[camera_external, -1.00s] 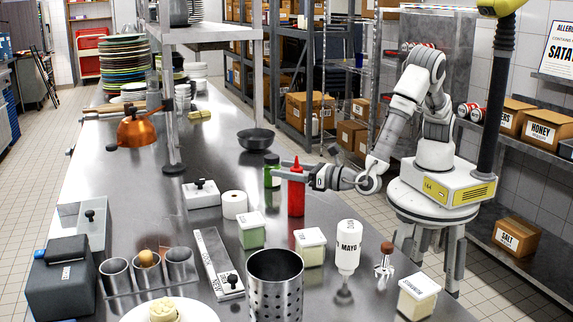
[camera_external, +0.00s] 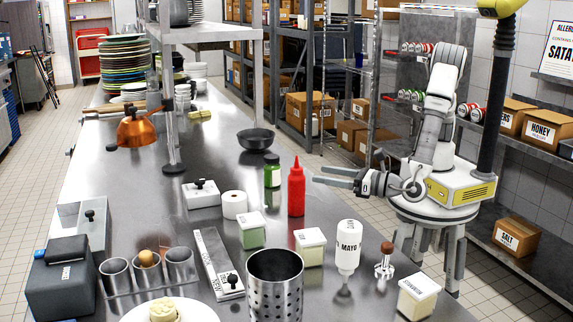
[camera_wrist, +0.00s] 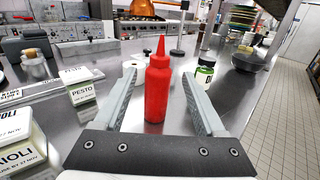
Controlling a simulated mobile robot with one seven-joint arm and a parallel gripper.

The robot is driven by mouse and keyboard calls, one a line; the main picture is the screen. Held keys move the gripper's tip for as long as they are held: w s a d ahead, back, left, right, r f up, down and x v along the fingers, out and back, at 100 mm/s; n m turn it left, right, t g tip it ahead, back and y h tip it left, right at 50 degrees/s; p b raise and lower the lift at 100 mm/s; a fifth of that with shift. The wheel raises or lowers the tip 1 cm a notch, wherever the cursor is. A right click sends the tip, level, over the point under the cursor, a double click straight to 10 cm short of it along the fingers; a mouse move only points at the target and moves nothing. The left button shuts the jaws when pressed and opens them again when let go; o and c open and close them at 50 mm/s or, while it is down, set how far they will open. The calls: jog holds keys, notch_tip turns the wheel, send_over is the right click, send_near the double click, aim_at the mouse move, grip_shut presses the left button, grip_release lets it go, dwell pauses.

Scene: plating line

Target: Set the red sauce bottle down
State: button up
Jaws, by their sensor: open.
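The red sauce bottle (camera_external: 296,190) stands upright on the steel counter (camera_external: 215,150), right of the paper roll. In the external view my gripper (camera_external: 334,176) is to the right of the bottle, with a gap between the fingertips and the bottle. In the wrist view the red bottle (camera_wrist: 158,85) stands ahead, seen between the two spread fingers of my open gripper (camera_wrist: 160,88). Nothing is held.
A green bottle (camera_external: 272,171) stands just behind the red one. A pesto tub (camera_external: 252,231), another tub (camera_external: 310,247) and an upside-down mayo bottle (camera_external: 347,247) stand nearer the front. A dark bowl (camera_external: 256,139) is farther back.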

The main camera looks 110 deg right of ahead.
jog(key=s+d+r+m+g+y, duration=0.1)
jog(key=s+d+r+m+g, duration=0.2)
jog(key=s+d+m+g, duration=0.35)
jog(key=s+d+r+m+g+y, duration=0.2)
jog(key=s+d+r+m+g, duration=0.15)
jog(key=s+d+m, duration=0.45)
jog(key=s+a+r+m+t+y, duration=0.1)
jog(key=s+r+m+y, duration=0.1)
jog(key=s+m+y, duration=0.3)
jog(key=s+a+r+m+t+y, duration=0.1)
jog(key=s+r+m+y, duration=0.1)
jog(key=s+m+y, duration=0.2)
jog(key=shift+s+r+m+t+y, duration=0.4)
jog(key=shift+s+m, duration=0.75)
jog(key=shift+m, duration=0.6)
notch_tip(320, 180, up, 2)
jog(key=shift+p, duration=1)
dwell(2.8)
